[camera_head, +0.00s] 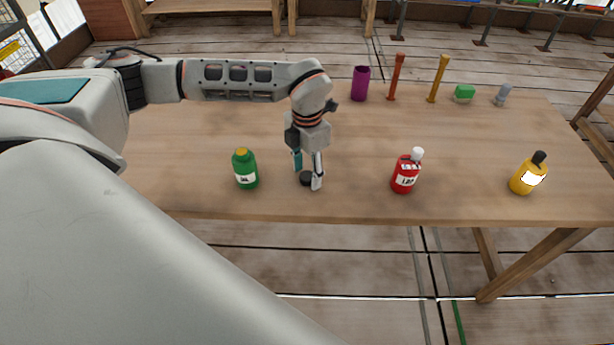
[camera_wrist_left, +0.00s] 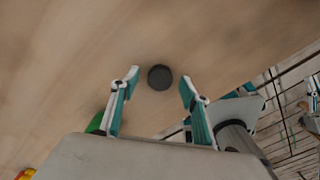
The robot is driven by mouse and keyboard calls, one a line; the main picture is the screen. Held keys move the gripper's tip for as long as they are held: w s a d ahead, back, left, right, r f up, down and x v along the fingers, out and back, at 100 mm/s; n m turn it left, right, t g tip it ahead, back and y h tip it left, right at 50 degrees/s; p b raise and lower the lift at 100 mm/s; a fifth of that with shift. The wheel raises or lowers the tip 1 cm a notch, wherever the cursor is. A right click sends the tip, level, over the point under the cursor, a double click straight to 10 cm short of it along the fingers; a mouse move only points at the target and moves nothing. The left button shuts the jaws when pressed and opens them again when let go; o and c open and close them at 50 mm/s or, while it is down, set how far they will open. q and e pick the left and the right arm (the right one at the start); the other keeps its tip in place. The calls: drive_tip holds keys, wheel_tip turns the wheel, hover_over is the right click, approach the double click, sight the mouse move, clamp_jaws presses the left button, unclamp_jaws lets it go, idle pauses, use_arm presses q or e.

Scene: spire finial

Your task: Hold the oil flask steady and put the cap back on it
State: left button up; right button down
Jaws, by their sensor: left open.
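A green flask (camera_head: 245,170) with a white label and a yellow-brown top stands upright on the table, left of my left gripper (camera_head: 308,172). A small dark round cap (camera_head: 306,179) lies on the table just under that gripper. In the left wrist view the cap (camera_wrist_left: 160,77) shows between and slightly beyond the two open fingertips, apparently not touched by either. A bit of green (camera_wrist_left: 95,122) shows behind the left finger there. My left gripper is open, empty and pointing down.
A red bottle (camera_head: 405,175) with a white cap and a yellow bottle (camera_head: 528,175) with a black cap stand to the right. A purple cup (camera_head: 360,83), two upright sticks, a green block (camera_head: 464,93) and a grey item (camera_head: 502,95) stand at the back. The table's middle is clear; its front edge is close.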

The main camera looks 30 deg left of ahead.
sight(307, 176)
use_arm(q)
drive_tip(key=shift+f, duration=0.3)
drive_tip(key=c, duration=0.8)
drive_tip(key=shift+c, duration=0.2)
drive_tip(key=shift+r, duration=0.1)
wheel_tip(307, 176, up, 20)
drive_tip(key=shift+p, duration=0.3)
